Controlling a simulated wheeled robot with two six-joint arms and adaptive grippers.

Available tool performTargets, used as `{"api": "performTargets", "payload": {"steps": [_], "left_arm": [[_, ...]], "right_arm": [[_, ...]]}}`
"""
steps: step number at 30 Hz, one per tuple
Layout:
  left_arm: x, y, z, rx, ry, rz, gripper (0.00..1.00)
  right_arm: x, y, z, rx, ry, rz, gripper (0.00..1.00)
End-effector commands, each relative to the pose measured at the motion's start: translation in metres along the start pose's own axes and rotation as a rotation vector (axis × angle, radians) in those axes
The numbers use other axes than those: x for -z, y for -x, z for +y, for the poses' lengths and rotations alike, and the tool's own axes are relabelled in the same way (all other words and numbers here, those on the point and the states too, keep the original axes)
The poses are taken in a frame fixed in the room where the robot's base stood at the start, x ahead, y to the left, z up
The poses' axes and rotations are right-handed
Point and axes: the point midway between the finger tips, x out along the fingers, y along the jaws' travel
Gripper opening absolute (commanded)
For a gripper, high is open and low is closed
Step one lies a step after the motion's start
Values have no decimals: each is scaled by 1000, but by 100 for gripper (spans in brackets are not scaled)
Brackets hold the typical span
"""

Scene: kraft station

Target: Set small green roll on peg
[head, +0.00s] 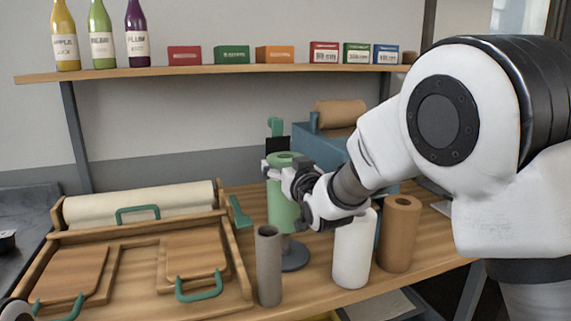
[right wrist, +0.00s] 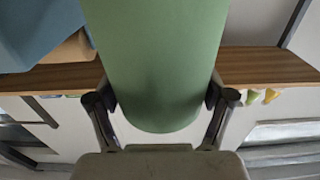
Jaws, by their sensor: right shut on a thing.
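The small green roll (head: 283,212) is upright in the head view, above the wooden table. My right gripper (head: 286,180) is shut on its upper part. In the right wrist view the green roll (right wrist: 160,65) fills the space between the two fingers of the right gripper (right wrist: 163,105). A dark round base (head: 295,258) with a short visible stem stands just below the roll. The roll hides whatever rises above that stem, so I cannot tell whether the roll is around a peg. My left gripper does not show clearly.
A grey roll (head: 268,268), a white roll (head: 353,252) and a brown roll (head: 400,235) stand close by. A wooden tray (head: 235,262) with green-handled boards lies left. A blue box (head: 320,150) stands behind, and a shelf (head: 230,70) with bottles and small boxes runs above.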

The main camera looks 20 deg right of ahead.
Motion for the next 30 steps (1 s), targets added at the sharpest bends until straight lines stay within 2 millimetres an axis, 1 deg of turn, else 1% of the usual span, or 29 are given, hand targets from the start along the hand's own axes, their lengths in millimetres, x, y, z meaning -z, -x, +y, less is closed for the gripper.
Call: {"api": "performTargets", "payload": {"steps": [1, 30], "left_arm": [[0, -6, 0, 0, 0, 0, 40], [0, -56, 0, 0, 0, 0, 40]], "right_arm": [[-6, 0, 0, 0, 0, 2, 11], [-72, 0, 0, 0, 0, 2, 11]]}}
